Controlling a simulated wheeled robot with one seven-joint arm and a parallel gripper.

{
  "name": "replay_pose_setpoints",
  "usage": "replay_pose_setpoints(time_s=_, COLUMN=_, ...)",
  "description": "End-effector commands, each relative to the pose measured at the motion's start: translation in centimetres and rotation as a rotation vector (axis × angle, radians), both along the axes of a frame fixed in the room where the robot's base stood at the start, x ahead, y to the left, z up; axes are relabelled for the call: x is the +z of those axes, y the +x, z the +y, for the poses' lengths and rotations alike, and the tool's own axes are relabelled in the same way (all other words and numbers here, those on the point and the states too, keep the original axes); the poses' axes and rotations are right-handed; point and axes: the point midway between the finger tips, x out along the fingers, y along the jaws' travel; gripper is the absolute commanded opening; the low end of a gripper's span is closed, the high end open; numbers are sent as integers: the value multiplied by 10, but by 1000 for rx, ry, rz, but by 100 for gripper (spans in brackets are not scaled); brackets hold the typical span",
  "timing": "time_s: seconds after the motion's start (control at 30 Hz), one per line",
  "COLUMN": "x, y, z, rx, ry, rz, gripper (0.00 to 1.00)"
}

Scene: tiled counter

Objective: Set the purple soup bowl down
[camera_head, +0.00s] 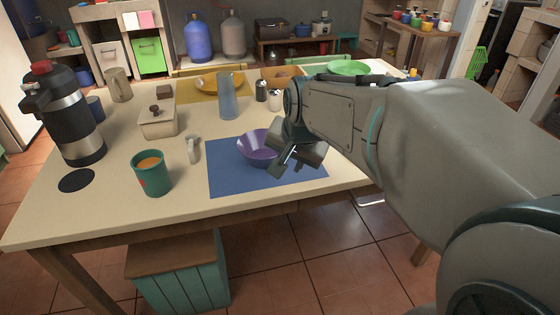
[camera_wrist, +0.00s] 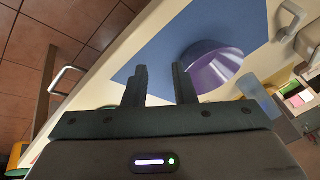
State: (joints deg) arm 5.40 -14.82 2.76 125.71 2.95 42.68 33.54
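The purple soup bowl (camera_head: 255,148) sits upright on the blue placemat (camera_head: 232,184), near the front edge of the table. My gripper (camera_head: 283,168) is just to the right of the bowl and partly covers its right side. In the wrist view my gripper (camera_wrist: 160,82) has its two fingers apart with a clear gap, and only the mat (camera_wrist: 160,55) shows between them. The purple bowl (camera_wrist: 215,68) lies to the right of the right finger there, outside the gap. Whether that finger touches the rim, I cannot tell.
A green cup (camera_head: 152,176) with orange contents and a small pale mug (camera_head: 193,150) stand left of the mat. A bluish glass vase (camera_head: 227,98) and two shakers (camera_head: 262,91) stand behind it. A black and steel flask (camera_head: 72,120) is at far left. The mat's left front is clear.

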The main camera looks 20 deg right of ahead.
Motion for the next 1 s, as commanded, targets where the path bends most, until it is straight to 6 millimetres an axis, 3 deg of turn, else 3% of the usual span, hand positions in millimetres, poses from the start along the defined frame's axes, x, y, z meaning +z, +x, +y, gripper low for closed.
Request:
replay_pose_setpoints(time_s=0.03, x=-16, y=-21, z=2, rx=86, ry=-38, rz=51, gripper=24)
replay_pose_setpoints(time_s=0.2, x=-61, y=-87, z=6, rx=399, ry=-147, rz=215, gripper=24)
replay_pose_setpoints(time_s=0.3, x=-78, y=-116, z=7, rx=539, ry=-180, rz=282, gripper=24)
replay_pose_setpoints(time_s=0.4, x=-87, y=-132, z=7, rx=623, ry=-196, rz=319, gripper=24)
replay_pose_setpoints(time_s=1.0, x=-90, y=-136, z=7, rx=650, ry=-201, rz=331, gripper=24)
